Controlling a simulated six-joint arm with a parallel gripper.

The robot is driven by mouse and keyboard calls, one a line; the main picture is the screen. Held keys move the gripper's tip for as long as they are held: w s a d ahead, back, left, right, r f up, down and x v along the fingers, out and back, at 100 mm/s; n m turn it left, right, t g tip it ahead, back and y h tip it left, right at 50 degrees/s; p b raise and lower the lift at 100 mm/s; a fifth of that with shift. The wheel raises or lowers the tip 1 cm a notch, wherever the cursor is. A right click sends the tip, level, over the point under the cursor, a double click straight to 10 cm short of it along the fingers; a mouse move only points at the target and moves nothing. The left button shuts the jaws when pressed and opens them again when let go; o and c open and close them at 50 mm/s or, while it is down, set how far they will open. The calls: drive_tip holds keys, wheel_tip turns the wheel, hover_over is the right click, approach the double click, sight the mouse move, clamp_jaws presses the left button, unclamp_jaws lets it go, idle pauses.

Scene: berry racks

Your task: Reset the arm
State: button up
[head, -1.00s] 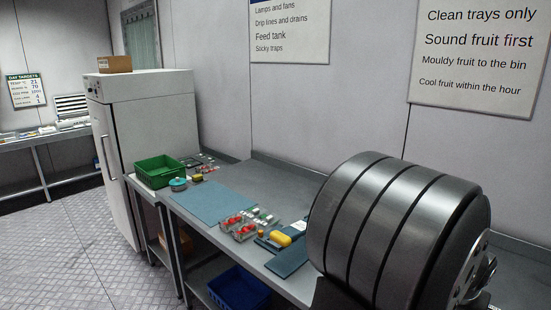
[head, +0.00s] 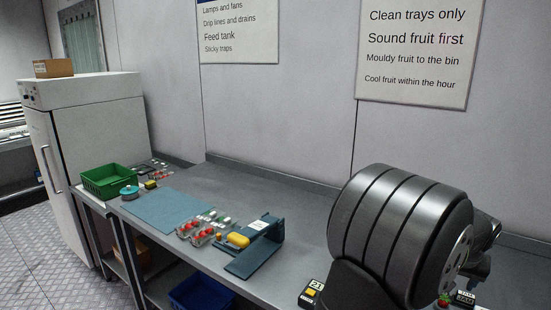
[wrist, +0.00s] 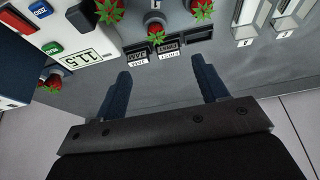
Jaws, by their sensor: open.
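My gripper (wrist: 163,88) shows in the wrist view with two dark blue fingers spread apart. Nothing is between them; the grey bench top shows behind. Several red strawberries with green leaves lie past the fingers, one of them a strawberry (wrist: 155,30) near the top middle. Small black labelled blocks (wrist: 169,52) sit just beyond the fingertips, apart from them. In the head view my large dark arm link covers the right of the bench, and the gripper itself is hidden or out of frame.
The bench (head: 290,190) carries a green crate (head: 108,181), a blue mat (head: 166,209), clear punnets of red fruit (head: 196,232) and a blue stand with a yellow item (head: 238,240). A blue bin (head: 203,294) is below. A white cabinet (head: 95,150) stands left. The bench's back middle is clear.

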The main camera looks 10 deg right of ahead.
drive_tip(key=w+d+f, duration=0.1)
drive_tip(key=w+f, duration=0.4)
drive_tip(key=w, duration=0.3)
drive_tip(key=shift+w+d, duration=0.35)
drive_tip(key=shift+d, duration=0.05)
drive_tip(key=shift+f, duration=0.1)
drive_tip(key=s+r, duration=0.5)
drive_tip(key=s, duration=0.3)
drive_tip(key=s+a, duration=0.2)
drive_tip(key=a, duration=0.6)
drive_tip(key=shift+s+a+r, duration=0.2)
drive_tip(key=shift+s, duration=0.1)
drive_tip(key=shift+d, duration=0.15)
